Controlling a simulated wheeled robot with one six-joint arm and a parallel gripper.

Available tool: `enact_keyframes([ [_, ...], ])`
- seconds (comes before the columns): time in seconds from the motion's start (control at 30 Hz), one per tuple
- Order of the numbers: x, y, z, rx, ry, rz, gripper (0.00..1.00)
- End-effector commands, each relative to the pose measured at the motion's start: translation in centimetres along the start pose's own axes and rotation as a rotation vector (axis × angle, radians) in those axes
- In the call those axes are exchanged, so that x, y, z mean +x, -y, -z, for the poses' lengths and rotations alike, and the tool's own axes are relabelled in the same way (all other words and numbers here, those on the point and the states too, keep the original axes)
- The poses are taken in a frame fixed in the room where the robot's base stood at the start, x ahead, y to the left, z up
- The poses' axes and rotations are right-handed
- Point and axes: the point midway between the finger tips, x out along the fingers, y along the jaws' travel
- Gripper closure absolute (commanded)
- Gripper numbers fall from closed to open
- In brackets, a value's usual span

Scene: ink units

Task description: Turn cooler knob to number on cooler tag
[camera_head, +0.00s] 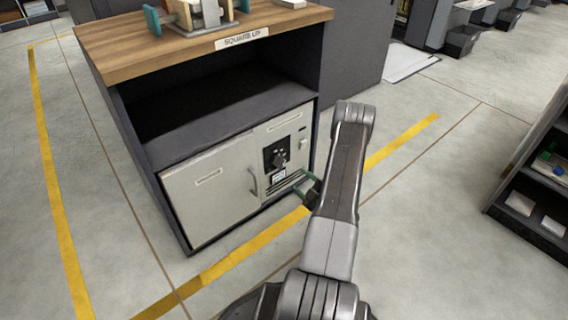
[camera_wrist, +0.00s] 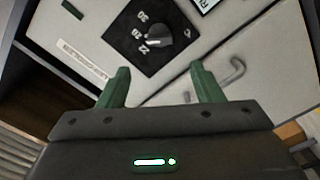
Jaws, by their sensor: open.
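The cooler (camera_head: 222,183) is a pale unit set in the bottom of a dark cabinet. Its knob (camera_head: 278,159) sits on a black dial plate on the right part of the front. In the wrist view the grey knob (camera_wrist: 159,36) is on the black plate (camera_wrist: 130,42) with white numbers along one side. A white tag (camera_head: 279,175) is just below the dial in the head view; its number is too small to read. In the wrist view a white tag (camera_wrist: 205,5) is cut off at the top. My gripper (camera_wrist: 160,85) is open, empty and apart from the knob, its green fingers short of it.
A curved handle (camera_head: 253,182) stands out left of the dial. A wooden top (camera_head: 190,45) with fixtures and a "SQUARE UP" label covers the cabinet. A dark shelf (camera_head: 530,215) stands at the right. The floor between is clear, with yellow lines.

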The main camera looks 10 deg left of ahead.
Motion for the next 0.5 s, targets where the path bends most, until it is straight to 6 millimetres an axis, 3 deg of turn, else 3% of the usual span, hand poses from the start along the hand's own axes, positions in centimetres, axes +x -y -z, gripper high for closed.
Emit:
enact_keyframes([
  [0.5, 10.2, 0.2, 0.0, 0.0, -0.002, 0.0, 0.4],
])
